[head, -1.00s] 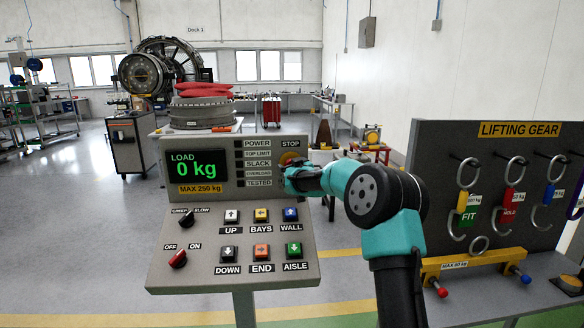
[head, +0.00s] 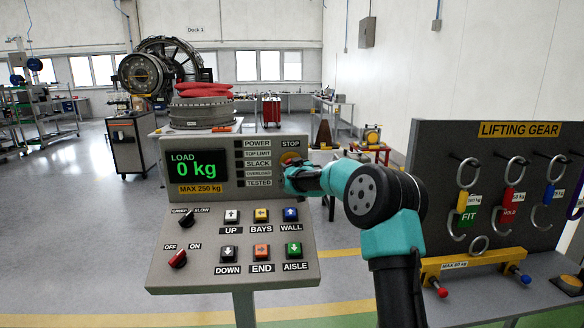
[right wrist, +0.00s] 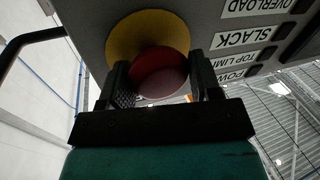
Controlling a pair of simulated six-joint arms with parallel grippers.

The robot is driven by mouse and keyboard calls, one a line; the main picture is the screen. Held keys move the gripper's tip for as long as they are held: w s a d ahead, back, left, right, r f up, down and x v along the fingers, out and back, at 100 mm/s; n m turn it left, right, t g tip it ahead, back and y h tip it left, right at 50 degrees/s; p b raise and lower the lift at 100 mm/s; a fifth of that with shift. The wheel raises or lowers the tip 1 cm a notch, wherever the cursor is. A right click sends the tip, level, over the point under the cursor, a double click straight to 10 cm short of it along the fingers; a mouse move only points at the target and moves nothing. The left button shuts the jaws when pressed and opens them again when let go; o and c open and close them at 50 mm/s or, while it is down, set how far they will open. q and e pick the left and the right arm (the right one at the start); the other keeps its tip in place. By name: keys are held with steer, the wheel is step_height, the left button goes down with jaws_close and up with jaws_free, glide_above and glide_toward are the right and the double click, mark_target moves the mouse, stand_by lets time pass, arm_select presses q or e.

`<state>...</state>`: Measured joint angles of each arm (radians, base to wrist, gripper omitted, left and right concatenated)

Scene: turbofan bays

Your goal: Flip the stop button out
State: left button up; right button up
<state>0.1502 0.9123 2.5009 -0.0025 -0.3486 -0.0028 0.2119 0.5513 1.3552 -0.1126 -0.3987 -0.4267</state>
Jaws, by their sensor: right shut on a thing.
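The stop button sits at the upper right of the grey control panel (head: 225,215), under the STOP label. In the head view my right arm hides most of it, and part of its yellow base (head: 290,157) shows. In the right wrist view the red stop button (right wrist: 160,72) stands in front of its round yellow base (right wrist: 140,36). My right gripper (right wrist: 166,88) has a finger on each side of the red button and is shut on it. In the head view my right gripper (head: 292,178) is at the panel's right edge. My left gripper is not in view.
The panel display (head: 197,165) reads 0 kg. A lifting gear board (head: 520,190) with hooks stands at the right. Open floor lies left of the panel.

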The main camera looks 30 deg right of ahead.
steer(key=shift+s+a, duration=0.4)
steer(key=shift+s, duration=0.3)
steer(key=shift+c, duration=0.2)
steer(key=o, duration=1.3)
steer(key=shift+s, duration=0.15)
steer(key=s+a, duration=0.1)
steer(key=s, duration=0.4)
steer(key=s+a, duration=0.1)
steer(key=s, duration=0.5)
steer(key=s+a, duration=0.1)
steer(key=s, duration=0.5)
